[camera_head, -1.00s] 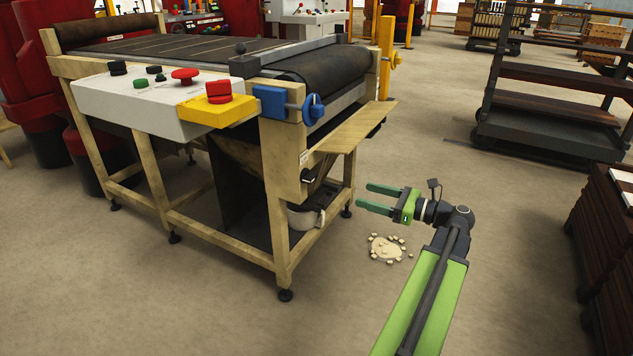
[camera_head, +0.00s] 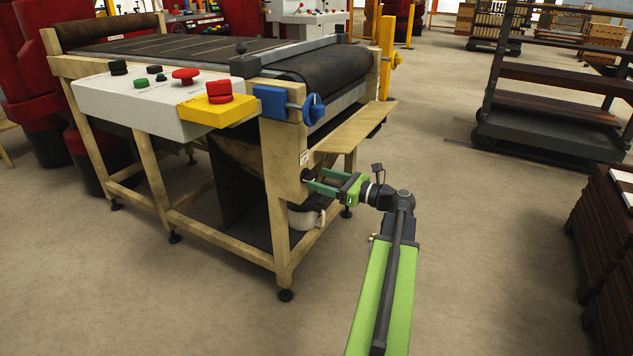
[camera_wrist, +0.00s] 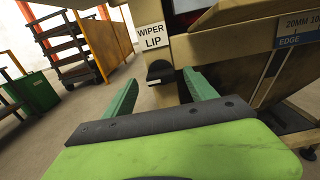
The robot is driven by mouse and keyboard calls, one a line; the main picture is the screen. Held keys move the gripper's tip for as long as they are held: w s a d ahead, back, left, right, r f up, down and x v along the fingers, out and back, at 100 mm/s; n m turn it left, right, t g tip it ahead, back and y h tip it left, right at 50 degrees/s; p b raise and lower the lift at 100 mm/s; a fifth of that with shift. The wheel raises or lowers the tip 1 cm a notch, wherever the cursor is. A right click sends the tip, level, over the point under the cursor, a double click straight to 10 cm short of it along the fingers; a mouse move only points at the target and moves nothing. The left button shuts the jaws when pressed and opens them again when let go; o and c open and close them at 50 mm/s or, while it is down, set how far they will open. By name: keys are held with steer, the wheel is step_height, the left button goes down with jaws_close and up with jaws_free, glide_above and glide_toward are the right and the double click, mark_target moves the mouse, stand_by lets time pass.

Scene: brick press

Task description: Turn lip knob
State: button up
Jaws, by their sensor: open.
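The lip knob (camera_wrist: 159,71) is a small black knob on the tan frame, just below a white label reading "WIPER LIP" (camera_wrist: 151,37) in the wrist view. In the head view the knob (camera_head: 304,175) shows as a dark spot on the corner post of the machine, partly hidden by my fingers. My gripper (camera_head: 314,180) is open, with its green fingers pointing at the post. In the wrist view the two fingertips (camera_wrist: 162,80) stand left and right of the knob with gaps, and nothing is held. I cannot tell whether the tips reach past the knob.
A tan ledge (camera_head: 355,127) juts out just above my gripper. A blue handwheel (camera_head: 313,109) and a white control box (camera_head: 140,100) sit higher on the machine. A white bucket (camera_head: 303,217) stands below. A dark rack (camera_head: 550,130) stands at the right, with open floor between.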

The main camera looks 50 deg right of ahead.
steer(key=shift+w+a, duration=0.15)
steer(key=shift+w, duration=0.45)
steer(key=shift+c, duration=0.3)
